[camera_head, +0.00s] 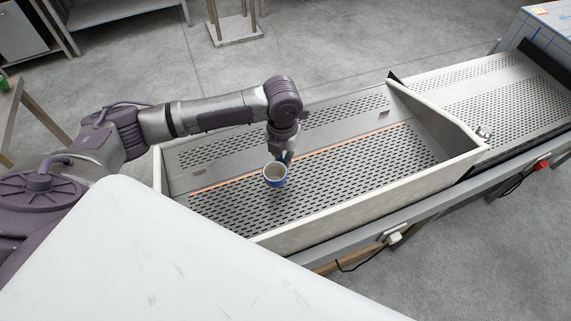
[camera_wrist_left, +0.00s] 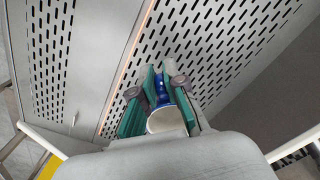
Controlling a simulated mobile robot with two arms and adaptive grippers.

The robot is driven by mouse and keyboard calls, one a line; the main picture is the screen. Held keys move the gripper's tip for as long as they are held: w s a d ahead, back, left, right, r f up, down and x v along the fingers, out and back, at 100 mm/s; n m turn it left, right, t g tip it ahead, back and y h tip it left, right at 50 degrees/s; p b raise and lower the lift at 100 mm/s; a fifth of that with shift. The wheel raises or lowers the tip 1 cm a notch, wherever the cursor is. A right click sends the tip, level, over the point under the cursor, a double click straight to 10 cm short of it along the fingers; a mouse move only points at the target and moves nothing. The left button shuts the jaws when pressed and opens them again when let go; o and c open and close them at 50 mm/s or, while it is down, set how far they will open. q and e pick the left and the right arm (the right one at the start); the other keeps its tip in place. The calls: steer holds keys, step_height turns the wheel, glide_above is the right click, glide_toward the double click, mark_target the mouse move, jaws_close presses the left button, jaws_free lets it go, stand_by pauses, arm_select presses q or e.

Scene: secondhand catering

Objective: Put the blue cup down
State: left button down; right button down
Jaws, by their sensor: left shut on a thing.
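The blue cup (camera_head: 275,178) has a pale inside and hangs mouth up from my left gripper (camera_head: 284,157), over the perforated floor of a long pale trough (camera_head: 330,165). My left gripper is shut on the cup. In the left wrist view its green-lined fingers (camera_wrist_left: 162,100) are on either side of a blue part of the cup, and the white rim (camera_wrist_left: 165,121) shows between them. I cannot tell whether the cup's base touches the floor. My right gripper is not in view.
The trough has raised side walls and a tall end wall (camera_head: 440,125) at the right. A perforated belt section (camera_head: 490,90) continues beyond it. A white panel (camera_head: 150,260) fills the front left. The trough floor around the cup is clear.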

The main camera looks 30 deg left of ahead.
mark_target(284, 167)
arm_select(q)
steer(key=shift+w+d+f, duration=0.15)
steer(key=shift+d, duration=0.05)
steer(key=shift+f+p, duration=0.35)
steer(key=shift+f, duration=1.65)
steer(key=shift+f, duration=0.15)
steer(key=c, duration=1.2)
jaws_free()
step_height(284, 167, up, 12)
steer(key=shift+r+b, duration=0.2)
steer(key=shift+b, duration=0.2)
